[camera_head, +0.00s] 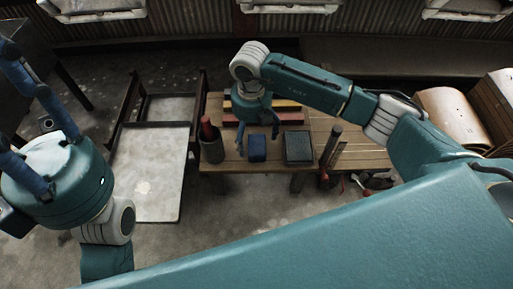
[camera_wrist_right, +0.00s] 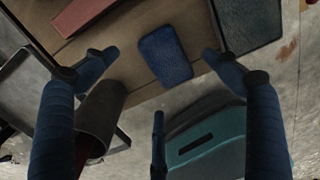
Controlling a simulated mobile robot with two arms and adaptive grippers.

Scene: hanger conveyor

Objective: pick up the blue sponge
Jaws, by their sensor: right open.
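The blue sponge (camera_head: 257,148) lies on the wooden table near its front edge. In the right wrist view the sponge (camera_wrist_right: 166,55) shows between the spread fingertips, with clear gaps on both sides. My right gripper (camera_head: 257,136) is open and empty, pointing down just above and behind the sponge. It also shows in the right wrist view (camera_wrist_right: 163,68), with a third finger lower in the middle. My left gripper (camera_head: 38,118) is at the far left, away from the table. Its fingers are partly cut off by the frame, so I cannot tell its opening.
A dark cup (camera_head: 211,148) with a red item stands left of the sponge. A dark grey block (camera_head: 298,147) lies close on the right. Red and yellow bars (camera_head: 283,104) lie behind. Tools (camera_head: 331,150) stand further right. A flat cart (camera_head: 150,170) stands left of the wooden table (camera_head: 354,157).

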